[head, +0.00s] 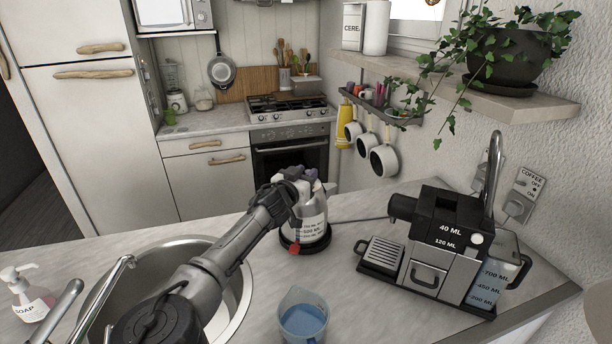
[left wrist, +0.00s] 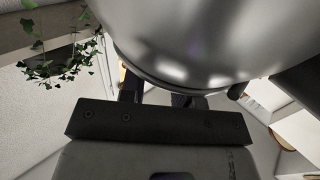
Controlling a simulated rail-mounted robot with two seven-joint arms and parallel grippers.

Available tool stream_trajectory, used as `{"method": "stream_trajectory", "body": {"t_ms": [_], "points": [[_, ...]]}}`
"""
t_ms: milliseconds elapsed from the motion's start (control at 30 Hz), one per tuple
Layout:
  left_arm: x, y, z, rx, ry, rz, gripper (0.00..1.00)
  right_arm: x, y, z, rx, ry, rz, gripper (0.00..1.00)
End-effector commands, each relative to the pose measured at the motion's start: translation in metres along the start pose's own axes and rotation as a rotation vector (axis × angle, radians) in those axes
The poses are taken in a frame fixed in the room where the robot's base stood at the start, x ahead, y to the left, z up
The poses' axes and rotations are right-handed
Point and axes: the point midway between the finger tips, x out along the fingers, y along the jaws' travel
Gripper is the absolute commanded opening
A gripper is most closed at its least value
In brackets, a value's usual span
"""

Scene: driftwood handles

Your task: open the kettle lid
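The kettle (head: 312,228) stands upright on its round black base on the counter, right of the sink. It is pale with printed volume marks and has a red switch low at its front. My left gripper (head: 298,180) is at the kettle's top and covers much of its lid and upper part. In the left wrist view a large shiny metal surface, seemingly the kettle (left wrist: 200,40), fills the upper middle, close to the gripper (left wrist: 160,98). The fingertips are mostly hidden, so I cannot tell if they are open or shut. My right gripper is not in view.
A measuring cup of blue liquid (head: 303,318) stands in front of the kettle. The coffee machine (head: 440,250) is to the right. The sink (head: 235,300) lies under my left arm, with a soap bottle (head: 28,295) at far left. A plant (head: 510,60) hangs over a shelf.

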Motion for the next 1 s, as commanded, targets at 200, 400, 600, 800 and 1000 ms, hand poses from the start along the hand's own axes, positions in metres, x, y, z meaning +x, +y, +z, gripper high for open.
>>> {"method": "stream_trajectory", "body": {"t_ms": [200, 400, 600, 800, 1000], "points": [[0.0000, 0.0001, 0.0003, 0.000, 0.000, 0.000, 0.09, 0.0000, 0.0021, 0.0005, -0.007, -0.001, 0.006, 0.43], [0.0000, 0.0001, 0.0005, 0.000, 0.000, 0.000, 0.00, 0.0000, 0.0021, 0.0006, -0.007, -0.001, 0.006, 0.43], [-0.0001, 0.0001, 0.0008, -0.004, 0.002, 0.000, 0.00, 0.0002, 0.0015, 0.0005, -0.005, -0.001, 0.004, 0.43], [-0.0011, -0.0008, 0.0000, -0.035, 0.029, 0.001, 0.00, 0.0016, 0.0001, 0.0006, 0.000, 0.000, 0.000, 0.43], [-0.0035, -0.0033, -0.0028, -0.094, 0.087, 0.002, 0.00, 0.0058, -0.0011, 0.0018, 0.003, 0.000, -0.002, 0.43]]}}
